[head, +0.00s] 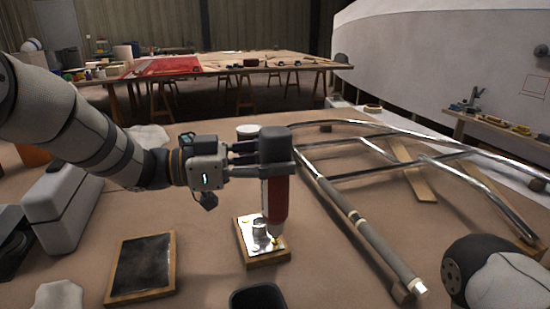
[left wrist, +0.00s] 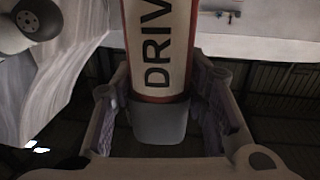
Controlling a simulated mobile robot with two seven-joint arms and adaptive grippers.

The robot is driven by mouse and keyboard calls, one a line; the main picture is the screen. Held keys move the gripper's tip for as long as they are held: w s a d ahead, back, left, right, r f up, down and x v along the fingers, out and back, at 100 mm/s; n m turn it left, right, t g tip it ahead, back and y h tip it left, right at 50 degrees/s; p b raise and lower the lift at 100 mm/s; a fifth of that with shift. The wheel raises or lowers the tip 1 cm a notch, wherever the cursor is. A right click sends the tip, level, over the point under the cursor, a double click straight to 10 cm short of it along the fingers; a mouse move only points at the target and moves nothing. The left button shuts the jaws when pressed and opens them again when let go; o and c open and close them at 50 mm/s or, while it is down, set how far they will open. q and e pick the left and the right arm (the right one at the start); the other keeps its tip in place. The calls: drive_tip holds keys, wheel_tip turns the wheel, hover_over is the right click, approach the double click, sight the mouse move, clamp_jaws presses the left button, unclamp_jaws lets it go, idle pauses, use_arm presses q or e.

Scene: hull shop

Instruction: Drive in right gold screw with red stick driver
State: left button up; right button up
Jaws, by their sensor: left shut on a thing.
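The red stick driver (head: 277,200) stands upright in the head view, with a dark grey top. My left gripper (head: 276,158) is shut on it near that top. In the left wrist view the driver (left wrist: 160,45) shows the letters "DRIV" between the fingers of my left gripper (left wrist: 165,115). The driver's lower tip is over the right part of a metal plate on a wooden block (head: 262,257). A gold screw (head: 277,239) shows at the tip; whether they touch I cannot tell. Another gold spot shows at the plate's left. My right gripper is not seen.
A dark framed panel (head: 143,268) lies left of the block, and a dark container (head: 258,298) stands in front. A metal tube frame (head: 365,235) lies to the right. A white lidded tub (head: 248,132) stands behind the gripper.

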use_arm(q)
drive_tip(key=shift+f, duration=0.45)
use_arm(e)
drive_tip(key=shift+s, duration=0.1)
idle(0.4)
use_arm(q)
drive_tip(key=shift+f+p, duration=0.3)
drive_tip(key=shift+f, duration=0.05)
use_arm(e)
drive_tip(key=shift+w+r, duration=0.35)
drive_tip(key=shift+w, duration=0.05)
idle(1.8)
